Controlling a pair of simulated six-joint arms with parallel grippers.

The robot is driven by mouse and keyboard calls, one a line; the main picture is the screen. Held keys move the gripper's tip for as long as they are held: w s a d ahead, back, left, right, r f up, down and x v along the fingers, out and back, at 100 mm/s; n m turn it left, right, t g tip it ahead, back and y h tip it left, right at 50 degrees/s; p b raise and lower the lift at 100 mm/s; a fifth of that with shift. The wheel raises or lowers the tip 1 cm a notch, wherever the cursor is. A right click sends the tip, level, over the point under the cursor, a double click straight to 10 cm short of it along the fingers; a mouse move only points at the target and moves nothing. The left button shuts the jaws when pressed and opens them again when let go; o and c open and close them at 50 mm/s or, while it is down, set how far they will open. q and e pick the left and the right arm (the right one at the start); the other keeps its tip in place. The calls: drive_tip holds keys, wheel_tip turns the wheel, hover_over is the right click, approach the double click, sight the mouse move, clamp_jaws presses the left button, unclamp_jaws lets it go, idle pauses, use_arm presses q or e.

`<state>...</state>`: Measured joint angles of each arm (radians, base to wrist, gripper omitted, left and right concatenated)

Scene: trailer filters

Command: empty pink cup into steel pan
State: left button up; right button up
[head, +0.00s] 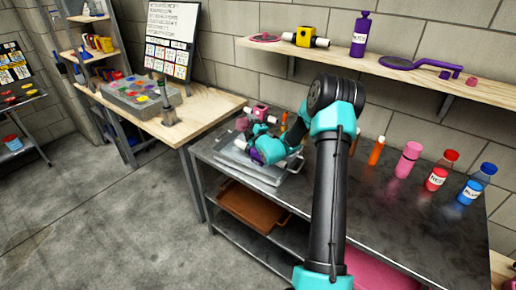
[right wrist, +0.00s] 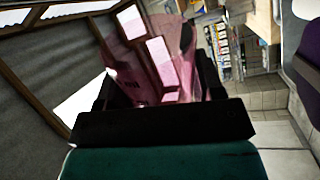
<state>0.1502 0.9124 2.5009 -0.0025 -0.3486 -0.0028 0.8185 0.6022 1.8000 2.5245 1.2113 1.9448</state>
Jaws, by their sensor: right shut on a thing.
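The steel pan (head: 236,163) is a shallow grey tray on the left end of the metal bench, partly hidden by my right arm. My right gripper (head: 259,131) is over the pan's back part. In the right wrist view its dark jaws are shut on the pink cup (right wrist: 150,65), which is see-through and looks tilted. In the head view I cannot clearly tell the cup from the pink and white parts near the gripper. The cup's contents cannot be made out. My left gripper is not in view.
A pink bottle (head: 408,160), a red bottle (head: 440,171) and a blue bottle (head: 477,184) stand on the bench's right part. An orange tube (head: 376,151) stands nearer my arm. A wooden shelf (head: 345,62) runs above. A purple part (right wrist: 307,60) shows close by in the right wrist view.

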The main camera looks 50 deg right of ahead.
drive_tip(key=shift+a+n, duration=0.1)
drive_tip(key=shift+n, duration=0.3)
